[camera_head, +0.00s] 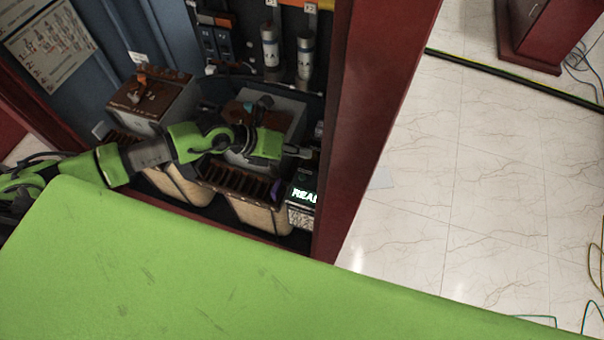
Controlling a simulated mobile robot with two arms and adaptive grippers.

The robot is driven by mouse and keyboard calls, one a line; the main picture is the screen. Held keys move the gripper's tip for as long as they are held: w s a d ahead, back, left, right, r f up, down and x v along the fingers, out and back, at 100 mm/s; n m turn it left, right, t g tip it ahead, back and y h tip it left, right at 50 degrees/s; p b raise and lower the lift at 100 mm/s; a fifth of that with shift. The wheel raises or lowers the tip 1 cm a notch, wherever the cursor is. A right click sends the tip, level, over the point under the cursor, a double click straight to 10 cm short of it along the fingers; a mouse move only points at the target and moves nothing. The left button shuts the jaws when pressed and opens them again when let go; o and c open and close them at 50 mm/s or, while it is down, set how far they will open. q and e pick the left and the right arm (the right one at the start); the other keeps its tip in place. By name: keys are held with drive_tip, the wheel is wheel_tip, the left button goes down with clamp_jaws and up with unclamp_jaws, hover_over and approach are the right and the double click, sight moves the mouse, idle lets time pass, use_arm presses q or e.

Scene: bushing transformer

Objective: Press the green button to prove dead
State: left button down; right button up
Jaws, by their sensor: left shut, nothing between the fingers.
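My left arm comes in from the left and reaches into the red cabinet. Its gripper (297,151) is shut and empty, pointing right near the cabinet's right wall. Below the fingertips, a small device with a lit green display (304,195) stands in the cabinet's lower right corner; the visible letters read "REA", and the rest is cut off by the cabinet edge. I cannot make out a green button; it may be hidden or too small to see. The fingertips look above the device, and I cannot tell whether they touch anything. My right gripper is not in view.
The cabinet's red right post (370,130) stands close to the gripper. Two brown-topped units, one at the left (150,98), sit inside, with fuses (305,55) behind. A large green surface fills the foreground. The marble floor (470,180) at right is mostly clear, with cables at its edges.

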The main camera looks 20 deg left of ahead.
use_arm(q)
drive_tip(key=shift+a+f, duration=0.2)
drive_tip(key=shift+a, duration=0.2)
drive_tip(key=shift+f, duration=0.15)
drive_tip(key=b, duration=0.7)
hover_over(300, 177)
wheel_tip(300, 177, down, 7)
drive_tip(key=shift+f, duration=0.2)
drive_tip(key=shift+w+f+b, duration=0.1)
drive_tip(key=shift+f+b, duration=0.3)
drive_tip(key=shift+f, duration=0.15)
drive_tip(key=shift+f, duration=0.15)
drive_tip(key=shift+f, duration=0.25)
idle(0.4)
